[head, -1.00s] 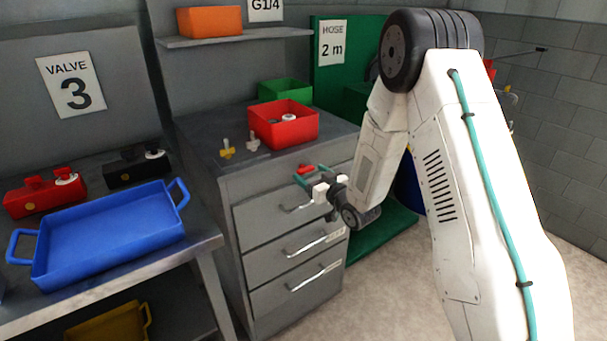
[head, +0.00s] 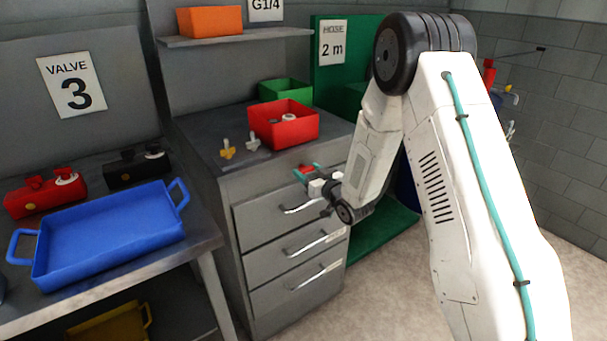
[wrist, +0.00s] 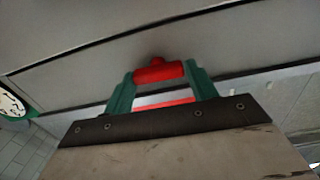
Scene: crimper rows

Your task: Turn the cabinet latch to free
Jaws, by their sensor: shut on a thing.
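The cabinet latch is a small red handle, seen between my gripper's fingers in the wrist view (wrist: 158,72). It sits at the upper front of the grey drawer cabinet (head: 272,262). My gripper (wrist: 160,78) has green fingers that close on the two ends of the red latch. In the head view my gripper (head: 307,170) is at the cabinet's front, above the top drawer handle. A second red strip shows below the latch between the fingers. In the head view the latch is small and partly hidden by my gripper, so its exact angle is hard to tell.
A red bin (head: 283,128) and a green bin (head: 285,90) stand on the cabinet top, beside a yellow fitting (head: 227,150) and a grey one (head: 252,142). Drawer handles (head: 306,246) stick out below. A blue tray (head: 110,240) lies on the left bench.

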